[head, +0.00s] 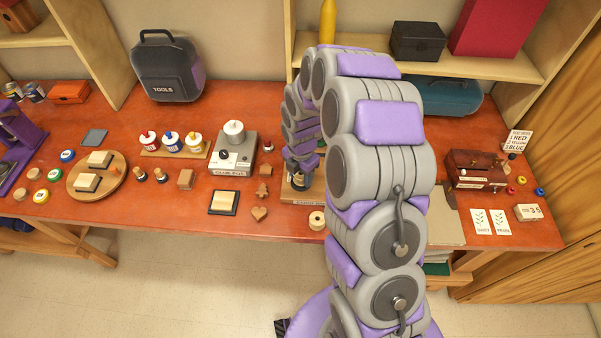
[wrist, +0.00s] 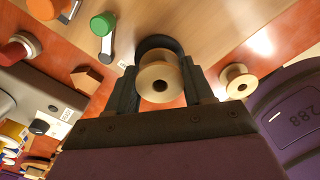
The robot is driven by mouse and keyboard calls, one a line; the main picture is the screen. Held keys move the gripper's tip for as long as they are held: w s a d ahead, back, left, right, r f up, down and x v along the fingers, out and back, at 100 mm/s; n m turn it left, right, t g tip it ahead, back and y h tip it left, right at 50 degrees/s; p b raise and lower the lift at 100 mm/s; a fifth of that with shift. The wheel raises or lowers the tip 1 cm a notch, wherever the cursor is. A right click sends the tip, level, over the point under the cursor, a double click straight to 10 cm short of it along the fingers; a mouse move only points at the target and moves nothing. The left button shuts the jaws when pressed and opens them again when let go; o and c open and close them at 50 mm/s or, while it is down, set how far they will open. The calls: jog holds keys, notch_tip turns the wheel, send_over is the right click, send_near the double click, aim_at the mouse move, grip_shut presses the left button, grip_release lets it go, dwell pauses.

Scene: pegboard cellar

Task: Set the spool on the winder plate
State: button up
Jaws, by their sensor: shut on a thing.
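My gripper (wrist: 161,85) is shut on a pale wooden spool (wrist: 159,82), seen end-on between the dark fingers in the wrist view. A dark rounded shape (wrist: 157,43) lies just behind this spool; I cannot tell whether they touch. A wooden base (wrist: 205,22) with green and orange knobs lies beyond. In the head view, the labelled front of a wooden base (head: 300,201) shows under my gripper (head: 301,180), and my arm hides much of it. I cannot make out the winder plate clearly.
A second spool (head: 317,220) stands at the table's front edge; it also shows in the wrist view (wrist: 237,80). Small wooden pieces (head: 260,213) lie between.

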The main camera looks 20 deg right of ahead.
jog(key=shift+f+p, duration=0.35)
jog(key=shift+f, duration=0.1)
dwell(1.2)
jog(key=o, duration=1.4)
jog(key=shift+r, duration=0.1)
jog(key=shift+r+p, duration=1.7)
jog(key=shift+r, duration=1.75)
